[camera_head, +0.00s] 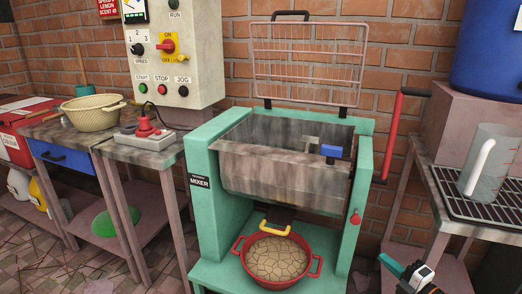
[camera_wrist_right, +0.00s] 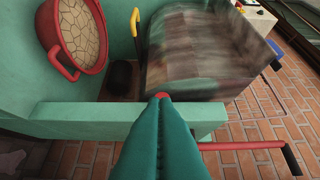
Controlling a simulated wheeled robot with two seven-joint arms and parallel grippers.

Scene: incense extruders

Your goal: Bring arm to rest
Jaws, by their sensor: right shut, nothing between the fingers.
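My right gripper (camera_head: 388,263) shows at the lower right of the head view, in front of the mixer's right side. In the right wrist view its teal fingers (camera_wrist_right: 162,105) are pressed together, with nothing between them. The red knob (camera_head: 355,217) on the mixer's right post shows just beyond the fingertips in the wrist view; I cannot tell whether they touch. The green mixer (camera_head: 205,225) has a grey metal trough (camera_head: 270,175) and a raised wire guard (camera_head: 310,60). My left gripper is not in view.
A red basin (camera_head: 240,262) of cracked tan dough sits below the trough, beside a yellow handle (camera_head: 286,225). A red crank lever (camera_head: 389,135) stands at the mixer's right. A rack table (camera_head: 455,205) with a clear jug (camera_head: 490,165) is at right. Side tables (camera_head: 155,155) stand left.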

